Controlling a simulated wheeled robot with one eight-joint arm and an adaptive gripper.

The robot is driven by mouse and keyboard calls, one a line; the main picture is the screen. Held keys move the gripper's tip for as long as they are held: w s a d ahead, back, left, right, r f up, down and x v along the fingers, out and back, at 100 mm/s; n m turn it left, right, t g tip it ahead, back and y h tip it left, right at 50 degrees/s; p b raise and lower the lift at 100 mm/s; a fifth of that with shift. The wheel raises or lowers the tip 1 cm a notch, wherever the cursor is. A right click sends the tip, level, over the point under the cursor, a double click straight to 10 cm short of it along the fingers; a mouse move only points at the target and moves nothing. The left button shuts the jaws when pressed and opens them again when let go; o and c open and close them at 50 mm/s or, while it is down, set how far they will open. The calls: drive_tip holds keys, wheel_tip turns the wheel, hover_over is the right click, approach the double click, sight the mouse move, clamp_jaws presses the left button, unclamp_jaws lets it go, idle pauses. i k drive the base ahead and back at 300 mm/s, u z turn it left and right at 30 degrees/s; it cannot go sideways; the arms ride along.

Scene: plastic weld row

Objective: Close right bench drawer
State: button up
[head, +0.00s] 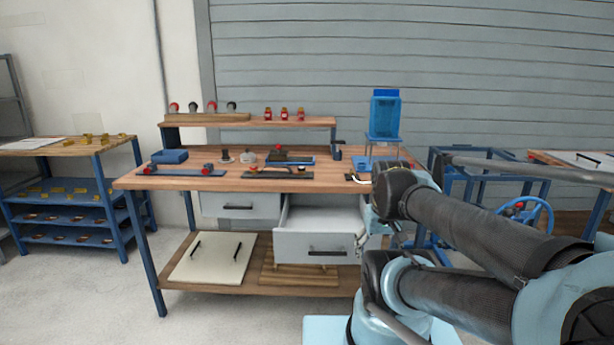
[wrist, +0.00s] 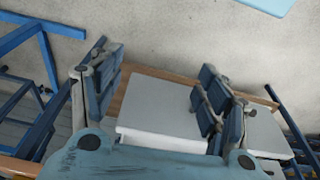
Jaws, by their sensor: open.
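The right bench drawer (head: 318,246) is pulled out from under the bench top, its pale grey front and dark bar handle (head: 328,252) facing me. Its hollow inside shows from above. The left drawer (head: 240,205) sits further back, flush under the bench. My gripper is open and empty. In the head view it is mostly hidden by my arm, near the drawer's right side. I cannot tell whether a finger touches the drawer.
The bench top (head: 225,184) carries tools, fixtures and a blue machine (head: 384,115). The lower shelf (head: 200,286) holds a pale board (head: 213,258). A blue cart with a handwheel (head: 530,215) stands at right. A blue rack (head: 75,205) stands at left. Floor before the bench's left half is clear.

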sight(326, 221)
drive_tip(key=u, duration=0.6)
drive_tip(key=k, duration=1.65)
drive_tip(key=z, duration=0.6)
drive_tip(key=i, duration=1)
